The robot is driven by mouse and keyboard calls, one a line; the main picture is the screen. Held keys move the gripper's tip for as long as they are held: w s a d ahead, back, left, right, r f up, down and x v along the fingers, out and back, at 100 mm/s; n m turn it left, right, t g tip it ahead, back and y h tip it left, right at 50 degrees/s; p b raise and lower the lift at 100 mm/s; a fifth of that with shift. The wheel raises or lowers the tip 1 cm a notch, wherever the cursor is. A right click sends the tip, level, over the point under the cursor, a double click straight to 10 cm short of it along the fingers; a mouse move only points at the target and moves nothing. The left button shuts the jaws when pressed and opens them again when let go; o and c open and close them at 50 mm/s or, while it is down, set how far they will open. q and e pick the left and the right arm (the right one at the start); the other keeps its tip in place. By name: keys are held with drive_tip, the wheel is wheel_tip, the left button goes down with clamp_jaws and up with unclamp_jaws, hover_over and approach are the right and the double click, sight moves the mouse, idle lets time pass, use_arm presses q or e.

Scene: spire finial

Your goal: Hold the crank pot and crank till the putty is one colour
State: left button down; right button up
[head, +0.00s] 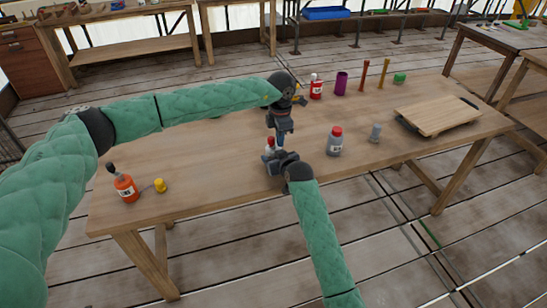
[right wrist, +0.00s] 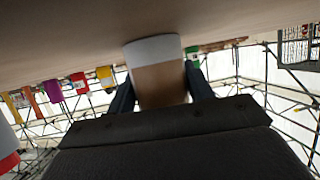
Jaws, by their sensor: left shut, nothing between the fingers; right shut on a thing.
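In the right wrist view, a tan cylinder with a pale band (right wrist: 160,82), apparently the crank pot, sits between my right fingers. My right gripper (head: 272,162) is shut on it at the middle of the table in the head view. My left gripper (head: 281,132) points down just above and behind the right one, shut and empty. A small white and red thing (head: 270,144) shows between the grippers; I cannot tell whether it is part of the pot. The crank and putty are hidden, so the putty's colour cannot be seen.
On the wooden table (head: 215,160) stand an orange bottle (head: 125,187), a yellow knob-like thing (head: 160,185), a grey red-capped bottle (head: 335,143), a grey cylinder (head: 375,132), a red bottle (head: 316,88), a purple cup (head: 341,83) and a wooden board (head: 437,115). The left middle is clear.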

use_arm(q)
wheel_tip(320, 180, up, 7)
idle(1.1)
drive_tip(key=shift+w, duration=0.1)
drive_tip(key=w+a+r, duration=0.2)
drive_tip(key=a, duration=0.4)
wheel_tip(320, 180, down, 6)
drive_tip(key=shift+w, duration=0.2)
drive_tip(key=shift+d+f, duration=0.15)
idle(2.1)
drive_tip(key=shift+f, duration=1.35)
